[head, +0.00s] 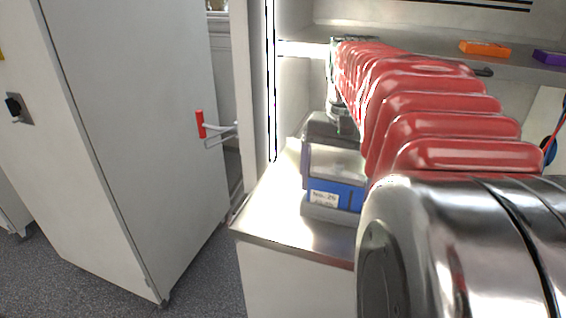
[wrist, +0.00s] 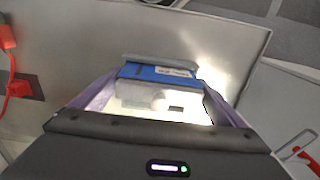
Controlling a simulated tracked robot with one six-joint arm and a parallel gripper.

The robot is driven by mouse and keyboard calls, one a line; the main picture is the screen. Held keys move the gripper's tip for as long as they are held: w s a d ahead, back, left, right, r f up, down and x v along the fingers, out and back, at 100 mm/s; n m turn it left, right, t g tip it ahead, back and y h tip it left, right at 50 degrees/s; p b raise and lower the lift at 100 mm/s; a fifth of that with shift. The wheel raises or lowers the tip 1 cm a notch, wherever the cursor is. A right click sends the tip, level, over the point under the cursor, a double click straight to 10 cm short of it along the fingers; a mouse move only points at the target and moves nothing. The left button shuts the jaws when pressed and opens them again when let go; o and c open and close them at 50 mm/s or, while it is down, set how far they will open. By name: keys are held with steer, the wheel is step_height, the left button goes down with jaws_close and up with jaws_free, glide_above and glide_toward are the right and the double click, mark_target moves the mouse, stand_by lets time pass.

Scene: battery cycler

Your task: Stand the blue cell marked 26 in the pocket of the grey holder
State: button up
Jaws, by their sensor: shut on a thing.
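The blue cell marked 26 (head: 348,195) stands upright in the head view, its white label facing me. It also shows in the wrist view (wrist: 150,72), between the two purple-tinted fingers. My gripper (head: 333,165) points down from above and is shut on the cell; it also shows in the wrist view (wrist: 160,90). The grey holder (head: 333,215) is directly under the blue band, on the metal bench top. The cell's lower edge meets or enters the holder; I cannot tell how deep it sits. The pocket is hidden by the cell.
The bench top (head: 265,215) is clear to the left of the holder, up to its edge. An open door with a red handle (head: 200,124) stands at left. An orange block (head: 485,47) and a purple block (head: 548,57) lie on the shelf behind my arm.

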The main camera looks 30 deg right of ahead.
steer(key=shift+f, duration=0.25)
stand_by(0.3)
steer(key=o, duration=1.2)
step_height(320, 180, up, 14)
steer(key=shift+f, duration=0.15)
stand_by(0.7)
steer(key=s+a+f+n+t, duration=0.2)
steer(key=a+f+n, duration=0.3)
steer(key=a+f, duration=0.5)
steer(key=s+a+f+n+t, duration=0.1)
steer(key=a+f+n+t, duration=0.2)
steer(key=a+f, duration=0.8)
steer(key=shift+s+a+f+n+t, duration=0.3)
steer(key=shift+s+a+n, duration=0.1)
steer(key=shift+a+n, duration=0.85)
